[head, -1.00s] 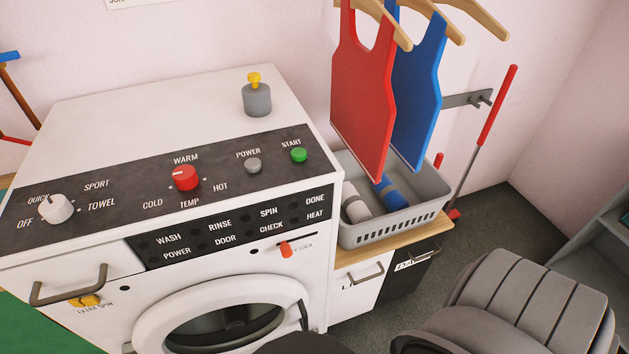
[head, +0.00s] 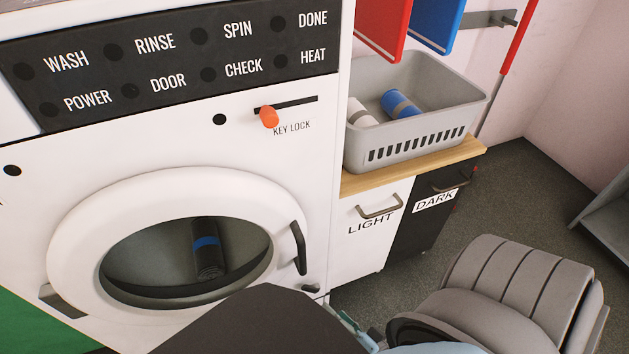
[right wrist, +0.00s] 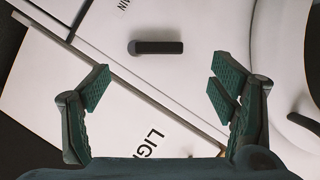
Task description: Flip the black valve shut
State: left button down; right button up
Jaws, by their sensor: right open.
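The black valve (right wrist: 157,47) is a short dark bar on the white washer front, beside lettering that ends in "AIN", in the right wrist view. It lies crosswise beyond my right gripper (right wrist: 160,88), whose two teal fingers are spread wide with nothing between them. The valve is apart from both fingertips. In the head view the valve (head: 311,288) is a small dark piece below the door handle, at the washer's lower right. My right gripper (head: 352,328) shows there only in part at the bottom edge, below and right of the valve. My left gripper is out of view.
The round washer door (head: 75,240) has a dark handle (head: 298,248); a dark blue-banded roll shows behind its glass. An orange key-lock knob (head: 269,117) is above. At right, a grey basket (head: 425,130) stands over the light (head: 372,240) and dark (head: 425,228) bins.

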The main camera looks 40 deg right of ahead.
aim_at(311, 291)
jog(key=b+x, duration=0.2)
jog(key=x, duration=0.5)
jog(key=shift+w+f, duration=0.2)
jog(key=shift+w, duration=0.5)
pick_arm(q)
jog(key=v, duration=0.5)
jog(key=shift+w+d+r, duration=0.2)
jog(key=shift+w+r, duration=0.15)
pick_arm(e)
jog(key=shift+r, duration=0.1)
jog(key=c, duration=1.7)
jog(key=shift+d, duration=0.1)
